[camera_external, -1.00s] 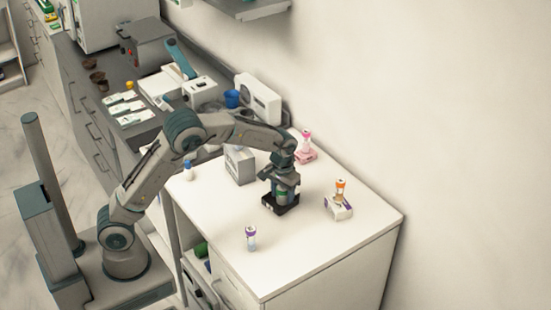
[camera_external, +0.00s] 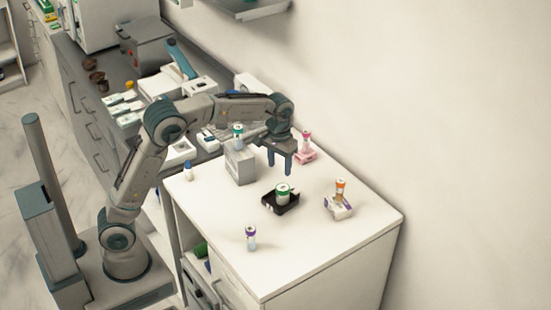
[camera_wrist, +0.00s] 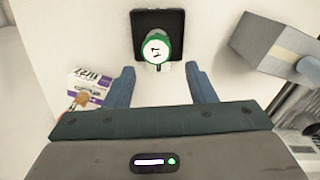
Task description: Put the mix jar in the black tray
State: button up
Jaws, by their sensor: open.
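The mix jar (camera_external: 283,192), a short jar with a green rim and a white lid, stands upright in the black tray (camera_external: 268,206) on the white counter. In the wrist view the jar (camera_wrist: 157,47) sits within the black tray (camera_wrist: 141,17), toward its near edge. My gripper (camera_external: 280,172) is open and empty. It hangs above and behind the tray in the external view, apart from the jar. In the wrist view its two fingers (camera_wrist: 161,70) are spread, just short of the jar.
A grey box (camera_external: 240,166) with a green-capped vial (camera_external: 238,137) stands left of my gripper. A pink holder with a vial (camera_external: 305,152) is behind right. An orange-capped vial (camera_external: 340,190) stands on a white-purple box at right. A purple-capped vial (camera_external: 251,238) stands in front.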

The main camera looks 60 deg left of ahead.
jog(key=s+a+r+m+t, duration=0.1)
jog(key=s+a+r, duration=0.15)
jog(key=s, duration=0.45)
jog(key=s+a+r, duration=0.1)
jog(key=s+a, duration=0.2)
jog(key=s, duration=0.4)
jog(key=s+a+f+t, duration=0.1)
jog(key=s+f, duration=0.1)
jog(key=s, duration=0.6)
jog(key=s+a+f+m, duration=0.1)
jog(key=s+f, duration=0.1)
jog(key=s, duration=0.6)
jog(key=shift+s+a+f+m+t, duration=0.2)
jog(key=shift+m+t, duration=0.1)
jog(key=shift+t, duration=0.1)
